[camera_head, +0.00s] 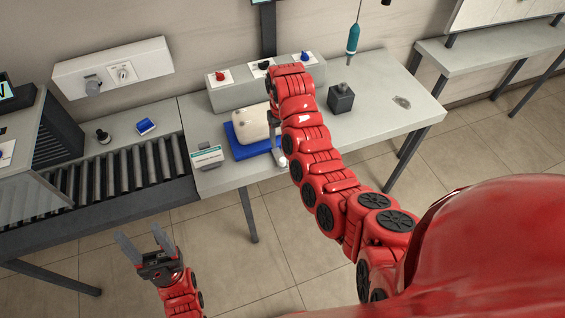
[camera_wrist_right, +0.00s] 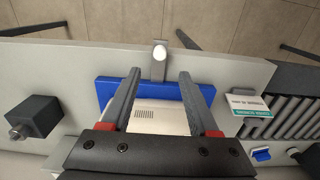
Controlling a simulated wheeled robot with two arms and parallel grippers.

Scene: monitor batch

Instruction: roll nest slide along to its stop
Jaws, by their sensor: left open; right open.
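A blue nest (camera_head: 240,149) sits on the light grey bench, with a pale, rounded-corner device (camera_head: 251,124) lying on it. In the right wrist view the blue nest (camera_wrist_right: 110,90) and the device (camera_wrist_right: 155,112) show between and around the fingers. A grey metal strip with a white knob (camera_wrist_right: 159,53) sticks out from the nest toward the bench's front edge. My right gripper (camera_wrist_right: 160,76) is open above the nest, its fingers either side of the strip's line; contact cannot be told. My left gripper (camera_head: 140,236) is open and empty, over the floor in front of the conveyor.
A lettered card (camera_head: 207,156) stands left of the nest. A dark block (camera_head: 341,99) stands to the right. A grey control box (camera_head: 238,93) is behind. A roller conveyor (camera_head: 120,175) joins at left, and a teal-handled tool (camera_head: 353,40) hangs above the bench.

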